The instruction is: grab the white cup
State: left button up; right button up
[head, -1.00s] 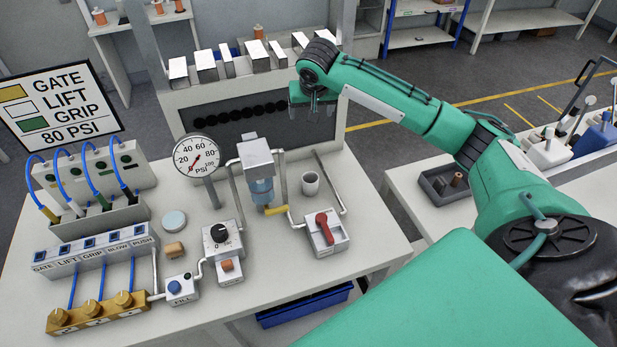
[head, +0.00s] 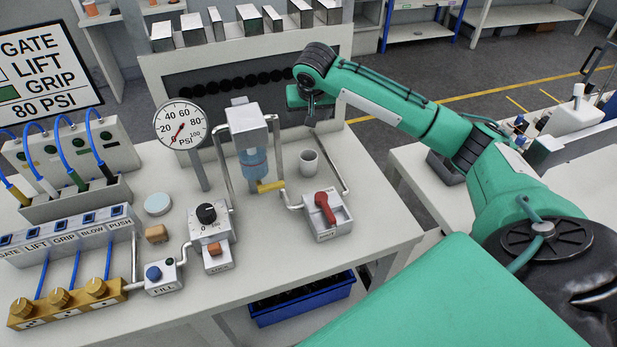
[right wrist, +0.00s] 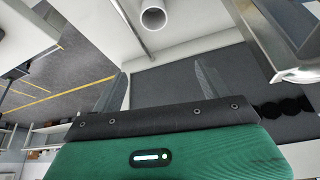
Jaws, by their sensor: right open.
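The white cup (head: 308,162) stands upright on the white table, right of the clear blue cylinder and behind the box with the red lever. In the right wrist view the cup (right wrist: 153,14) shows at the top edge, its round opening visible and empty. My right gripper (head: 310,108) is behind and above the cup, apart from it, near the dark panel at the back of the table. In the right wrist view its two fingers (right wrist: 160,88) are spread wide with nothing between them. My left gripper is not in view.
A metal pipe (head: 335,160) runs just right of the cup. The clear blue cylinder (head: 252,160) under a grey block stands to its left. The red lever (head: 325,208) sits in front of it. A pressure gauge (head: 182,124) stands further left.

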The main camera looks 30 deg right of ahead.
notch_tip(320, 180, down, 8)
jog(key=b, duration=0.6)
send_near(308, 160)
jog(key=shift+w+a+f, duration=0.2)
jog(key=shift+f, duration=0.35)
jog(key=shift+w+a+f, duration=0.15)
jog(key=shift+f, duration=0.4)
jog(key=x, duration=0.1)
jog(key=p+x, duration=0.1)
jog(key=x, duration=0.3)
jog(key=shift+s+d, duration=0.2)
jog(key=shift+d, duration=0.05)
jog(key=shift+w+f, duration=0.1)
jog(key=shift+f, duration=0.15)
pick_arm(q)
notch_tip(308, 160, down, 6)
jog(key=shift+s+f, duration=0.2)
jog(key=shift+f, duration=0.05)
pick_arm(e)
jog(key=c, duration=1)
